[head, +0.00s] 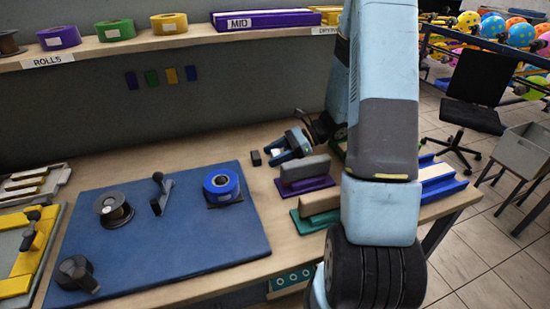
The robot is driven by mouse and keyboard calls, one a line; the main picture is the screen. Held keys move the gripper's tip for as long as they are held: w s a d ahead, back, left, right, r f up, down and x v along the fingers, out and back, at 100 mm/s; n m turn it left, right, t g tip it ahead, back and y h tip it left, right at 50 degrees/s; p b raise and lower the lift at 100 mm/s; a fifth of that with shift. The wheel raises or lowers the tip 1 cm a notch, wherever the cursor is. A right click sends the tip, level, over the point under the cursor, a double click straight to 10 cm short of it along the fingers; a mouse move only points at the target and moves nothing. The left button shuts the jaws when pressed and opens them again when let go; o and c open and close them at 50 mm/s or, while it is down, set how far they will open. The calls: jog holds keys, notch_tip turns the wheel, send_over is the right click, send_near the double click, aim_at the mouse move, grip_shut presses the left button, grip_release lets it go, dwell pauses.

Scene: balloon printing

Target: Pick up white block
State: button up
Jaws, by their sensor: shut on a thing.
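My gripper (287,151) is low over the table behind the grey block, with its light-blue fingers pointing left. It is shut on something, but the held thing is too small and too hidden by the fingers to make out. I cannot pick out a white block for certain. A pale piece (438,172) lies on a blue base (446,188) at the right end of the table, partly behind my arm. A small dark block (256,158) lies just left of the fingers.
A grey block (305,168) on a purple base and a beige block (319,202) on a green base stand near the gripper. A blue mat (150,235) holds spools and tools. A shelf (130,45) with rolls runs along the back. A black chair (476,95) is at right.

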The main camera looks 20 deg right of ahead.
jog(key=shift+s+a+f, duration=0.1)
jog(key=shift+s+f, duration=0.15)
jog(key=shift+c, duration=0.7)
jog(key=shift+w+r, duration=0.15)
jog(key=shift+r, duration=0.35)
notch_tip(320, 180, up, 2)
jog(key=shift+r, duration=0.2)
jog(key=s+r, duration=0.3)
jog(key=s, duration=0.1)
jog(key=s+r, duration=0.3)
jog(key=s, duration=0.1)
jog(key=s+r, duration=0.3)
jog(key=s, duration=0.1)
jog(key=shift+s+r, duration=0.45)
jog(key=shift+s, duration=0.4)
